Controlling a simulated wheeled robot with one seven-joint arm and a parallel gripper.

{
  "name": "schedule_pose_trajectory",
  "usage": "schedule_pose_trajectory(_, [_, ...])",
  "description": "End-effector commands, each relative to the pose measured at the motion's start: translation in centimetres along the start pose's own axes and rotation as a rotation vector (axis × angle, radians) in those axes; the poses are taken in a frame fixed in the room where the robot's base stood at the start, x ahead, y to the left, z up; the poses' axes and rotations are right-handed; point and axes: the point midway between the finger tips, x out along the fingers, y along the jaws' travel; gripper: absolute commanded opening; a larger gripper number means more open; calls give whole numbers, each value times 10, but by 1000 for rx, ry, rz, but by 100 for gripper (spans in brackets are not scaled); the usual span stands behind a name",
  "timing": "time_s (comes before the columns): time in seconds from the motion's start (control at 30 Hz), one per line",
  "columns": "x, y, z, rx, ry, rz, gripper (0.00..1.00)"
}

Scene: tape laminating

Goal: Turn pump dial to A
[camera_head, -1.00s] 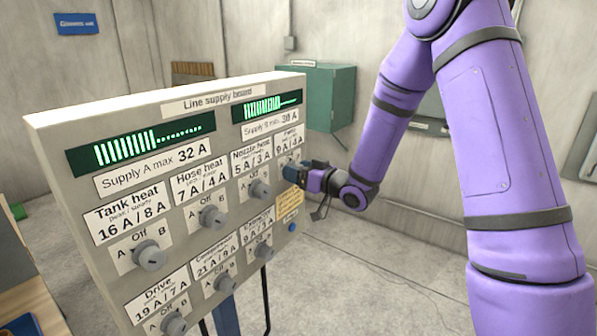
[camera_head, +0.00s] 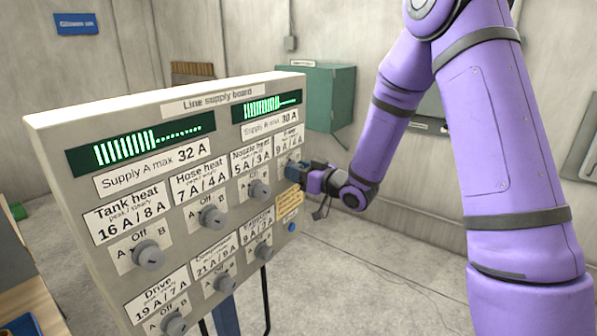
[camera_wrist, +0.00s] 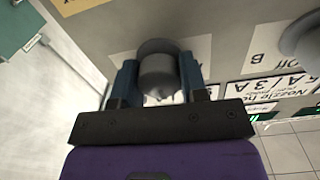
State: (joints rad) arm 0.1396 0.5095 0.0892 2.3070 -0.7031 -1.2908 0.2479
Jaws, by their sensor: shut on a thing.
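The pump dial (camera_wrist: 158,72) is a round grey knob at the top right of the line supply board (camera_head: 222,104). In the wrist view it sits between the two blue fingers of my gripper (camera_wrist: 157,85). My gripper is shut on the dial. In the head view my gripper (camera_head: 305,172) reaches the board's right edge and hides most of the dial. The pump label (camera_head: 288,141) is partly visible above it, reading about 9 A / 4 A. The dial's pointer and its A mark cannot be made out.
The nozzle heat dial (camera_head: 259,190) is just left of my gripper. The hose heat dial (camera_head: 211,217) and tank heat dial (camera_head: 148,255) are further left, with more dials below. A blue button (camera_head: 291,227) is at the lower right. Two green bar displays top the board.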

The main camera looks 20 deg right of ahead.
Motion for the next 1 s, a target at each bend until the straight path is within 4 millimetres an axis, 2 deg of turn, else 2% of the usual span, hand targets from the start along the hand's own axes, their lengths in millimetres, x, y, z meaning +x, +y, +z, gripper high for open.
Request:
schedule_pose_trajectory(0.6, [1,0,-1,-486,12,-1,16])
schedule_pose_trajectory(1.0, [1,-1,-1,-674,17,-2,16])
